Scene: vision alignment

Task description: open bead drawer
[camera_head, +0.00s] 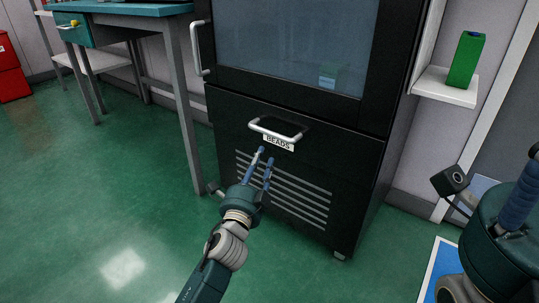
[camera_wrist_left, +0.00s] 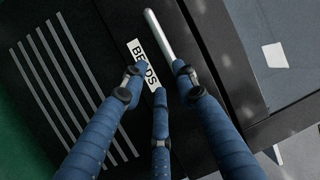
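The bead drawer (camera_head: 320,135) is the black front low on a black cabinet. It looks shut, flush with the cabinet. It has a pale bar handle (camera_head: 278,134) and a white BEADS label (camera_head: 278,143). My left gripper (camera_head: 266,154) is just below and in front of the handle, its blue fingers apart and empty. In the left wrist view the fingertips (camera_wrist_left: 160,78) lie over the label (camera_wrist_left: 136,52) and the lower end of the handle (camera_wrist_left: 158,35); I cannot tell whether they touch. My right gripper (camera_head: 518,205) shows partly at the right edge; its fingertips are not clear.
Above the drawer is a glass door (camera_head: 290,50) with its own upright handle (camera_head: 198,48). Vent slots (camera_head: 290,190) lie below. A teal workbench (camera_head: 130,8) stands left. A shelf (camera_head: 440,88) with a green carton (camera_head: 466,60) is right. The green floor (camera_head: 90,200) is clear at left.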

